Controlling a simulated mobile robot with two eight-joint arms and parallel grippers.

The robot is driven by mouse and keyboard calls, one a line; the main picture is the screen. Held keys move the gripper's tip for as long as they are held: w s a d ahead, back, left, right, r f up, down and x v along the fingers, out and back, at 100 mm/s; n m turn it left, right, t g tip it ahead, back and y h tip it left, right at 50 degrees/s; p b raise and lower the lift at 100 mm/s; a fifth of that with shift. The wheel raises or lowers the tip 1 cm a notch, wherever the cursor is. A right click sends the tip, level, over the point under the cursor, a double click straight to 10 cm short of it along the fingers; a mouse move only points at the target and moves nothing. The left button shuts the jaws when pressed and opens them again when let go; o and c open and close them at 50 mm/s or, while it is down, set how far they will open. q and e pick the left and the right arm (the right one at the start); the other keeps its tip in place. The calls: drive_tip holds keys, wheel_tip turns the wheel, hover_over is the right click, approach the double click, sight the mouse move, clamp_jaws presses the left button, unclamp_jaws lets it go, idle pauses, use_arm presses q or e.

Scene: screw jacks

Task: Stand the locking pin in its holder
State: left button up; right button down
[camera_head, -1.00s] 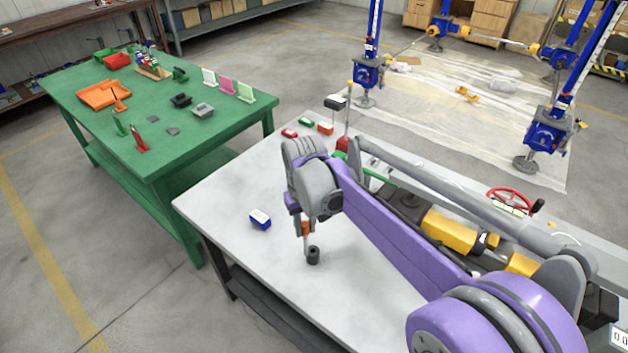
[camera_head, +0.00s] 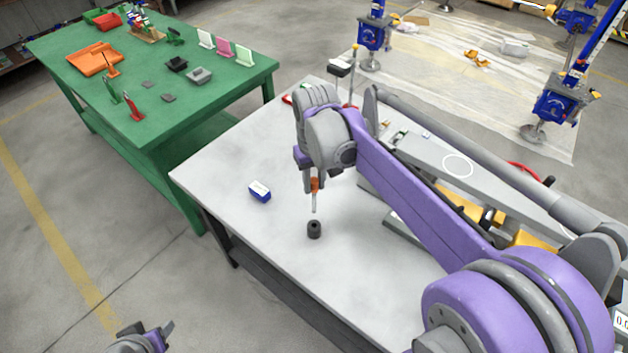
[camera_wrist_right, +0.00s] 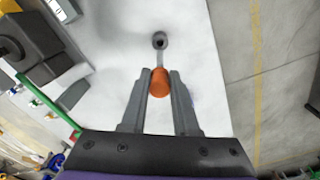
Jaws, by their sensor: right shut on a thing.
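The locking pin has an orange head (camera_head: 315,185) and a thin grey shank pointing down. My right gripper (camera_head: 311,182) is shut on the orange head, which also shows between the fingers in the right wrist view (camera_wrist_right: 160,84). The holder (camera_head: 314,230) is a small dark upright cylinder with a hole in its top, standing on the pale table. In the head view the pin's tip is just above the holder with a small gap. In the right wrist view the shank points toward the holder (camera_wrist_right: 159,40). My left gripper (camera_head: 145,340) shows partly at the bottom left edge; its opening is unclear.
A blue box with a white top (camera_head: 260,191) lies on the pale table (camera_head: 225,165), left of the holder. Grey and yellow equipment stands on the right, partly behind my right arm. A green table (camera_head: 150,110) with trays and small parts stands at the left.

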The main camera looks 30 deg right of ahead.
drive_tip(key=b, duration=0.3)
hover_over(314, 213)
drive_tip(key=shift+w+d+f, duration=0.1)
drive_tip(key=shift+f, duration=2.5)
use_arm(q)
drive_tip(key=f, duration=0.1)
drive_tip(key=s+f, duration=0.1)
drive_tip(key=f, duration=0.2)
drive_tip(key=shift+s, duration=0.4)
use_arm(e)
drive_tip(key=shift+f, duration=0.1)
use_arm(q)
drive_tip(key=shift+g, duration=0.3)
drive_tip(key=shift+s+f+b, duration=0.2)
drive_tip(key=shift+f+b, duration=0.3)
drive_tip(key=shift+f, duration=0.25)
drive_tip(key=shift+s+f+b, duration=0.25)
drive_tip(key=shift+f+b, duration=0.3)
drive_tip(key=shift+f, duration=0.2)
drive_tip(key=shift+s+f+b, duration=0.2)
drive_tip(key=shift+f+b, duration=0.3)
drive_tip(key=shift+f, duration=0.25)
use_arm(e)
drive_tip(key=shift+f, duration=3)
drive_tip(key=c, duration=0.6)
unclamp_jaws()
drive_tip(key=shift+r, duration=0.1)
